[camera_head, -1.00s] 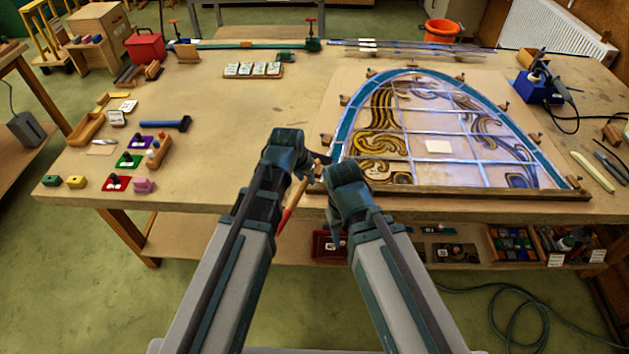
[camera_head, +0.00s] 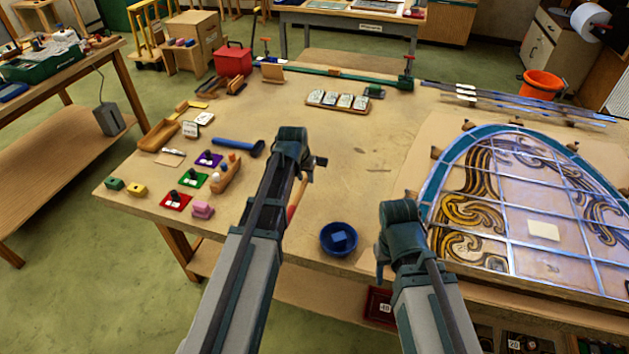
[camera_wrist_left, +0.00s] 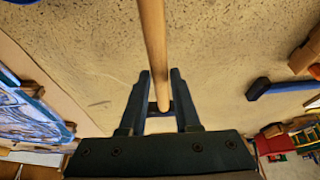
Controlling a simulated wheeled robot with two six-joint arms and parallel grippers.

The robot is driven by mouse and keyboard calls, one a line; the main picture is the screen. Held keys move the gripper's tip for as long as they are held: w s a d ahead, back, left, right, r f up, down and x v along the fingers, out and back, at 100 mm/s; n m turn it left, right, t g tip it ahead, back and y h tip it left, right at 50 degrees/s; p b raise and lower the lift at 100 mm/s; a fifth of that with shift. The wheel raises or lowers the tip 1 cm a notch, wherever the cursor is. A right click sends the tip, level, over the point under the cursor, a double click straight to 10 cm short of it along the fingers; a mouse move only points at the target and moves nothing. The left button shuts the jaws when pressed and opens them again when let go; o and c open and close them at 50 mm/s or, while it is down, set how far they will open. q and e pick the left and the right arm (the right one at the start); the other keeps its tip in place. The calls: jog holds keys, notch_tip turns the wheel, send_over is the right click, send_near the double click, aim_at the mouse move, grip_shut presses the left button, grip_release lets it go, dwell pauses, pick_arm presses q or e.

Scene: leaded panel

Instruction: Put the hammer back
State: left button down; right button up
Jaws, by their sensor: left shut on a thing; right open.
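My left gripper (camera_head: 304,170) is shut on the wooden handle of the hammer (camera_head: 298,193), above the front part of the bench. The hammer has a dark head and a reddish handle end. In the left wrist view the pale handle (camera_wrist_left: 152,40) runs between the two fingers (camera_wrist_left: 160,92). My right gripper (camera_head: 381,268) is at the bench's front edge, left of the leaded panel, open and apparently empty; its fingers are small in view. A blue-handled tool with a dark head (camera_head: 238,146) lies on the bench, left of my left gripper.
A blue bowl (camera_head: 339,239) with a blue piece stands between my arms. The leaded panel (camera_head: 507,233) fills the right side. Coloured blocks and mats (camera_head: 176,201) and a wooden tray (camera_head: 159,135) lie at left. The bench (camera_head: 345,140) is clear in the middle.

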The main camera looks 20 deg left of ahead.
pick_arm(q)
jog(key=shift+a, duration=0.1)
notch_tip(320, 180, down, 8)
jog(key=b, duration=0.7)
jog(key=shift+r+b, duration=0.2)
jog(key=shift+b, duration=0.1)
jog(key=c, duration=0.5)
grip_release()
jog(key=shift+c, duration=0.2)
jog(key=shift+r, duration=0.2)
